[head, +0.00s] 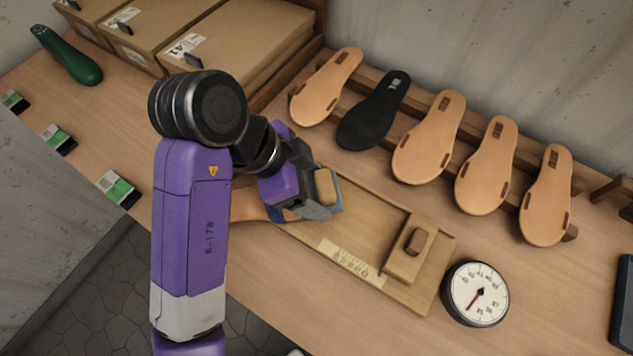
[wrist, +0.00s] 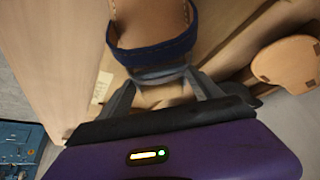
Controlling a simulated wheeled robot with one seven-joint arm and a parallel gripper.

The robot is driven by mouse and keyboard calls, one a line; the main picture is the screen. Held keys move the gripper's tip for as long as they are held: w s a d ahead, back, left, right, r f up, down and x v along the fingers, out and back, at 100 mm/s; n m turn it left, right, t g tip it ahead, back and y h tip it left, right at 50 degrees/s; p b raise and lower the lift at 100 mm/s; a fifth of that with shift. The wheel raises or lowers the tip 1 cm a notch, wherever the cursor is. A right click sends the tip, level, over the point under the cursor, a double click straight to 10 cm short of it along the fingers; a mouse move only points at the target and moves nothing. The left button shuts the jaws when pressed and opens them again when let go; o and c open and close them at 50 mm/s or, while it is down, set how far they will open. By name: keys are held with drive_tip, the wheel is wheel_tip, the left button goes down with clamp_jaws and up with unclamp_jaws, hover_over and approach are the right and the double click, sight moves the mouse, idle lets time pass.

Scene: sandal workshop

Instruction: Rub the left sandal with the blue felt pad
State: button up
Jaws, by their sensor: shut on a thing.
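My gripper (head: 322,204) is shut on a pad with a tan block-shaped grip (head: 326,187) and a blue-grey felt face (wrist: 160,74). The sandal (wrist: 150,20), tan with a dark blue strap (wrist: 155,50), lies at the left part of the wooden board (head: 341,231). In the head view my arm and gripper hide most of the sandal; a tan part of it (head: 250,206) shows beside my arm. In the wrist view the pad is right at the strap; I cannot tell whether they touch.
A wooden block with a knob (head: 409,249) sits at the board's right end. A round dial gauge (head: 475,293) stands beside it. Several soles (head: 429,138) lean on a rack behind. Cardboard boxes (head: 237,35) and a green object (head: 68,56) are at the back left.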

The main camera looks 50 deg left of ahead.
drive_tip(key=shift+s+a, duration=0.1)
drive_tip(key=shift+a, duration=0.05)
drive_tip(key=shift+w+d, duration=0.3)
drive_tip(key=shift+d, duration=0.05)
drive_tip(key=shift+s+a+f, duration=0.2)
drive_tip(key=shift+s+a, duration=0.1)
drive_tip(key=shift+w+d+f, duration=0.1)
drive_tip(key=shift+w+d, duration=0.2)
drive_tip(key=shift+s+a, duration=0.3)
drive_tip(key=shift+a, duration=0.05)
wheel_tip(320, 180, up, 7)
drive_tip(key=p, duration=0.7)
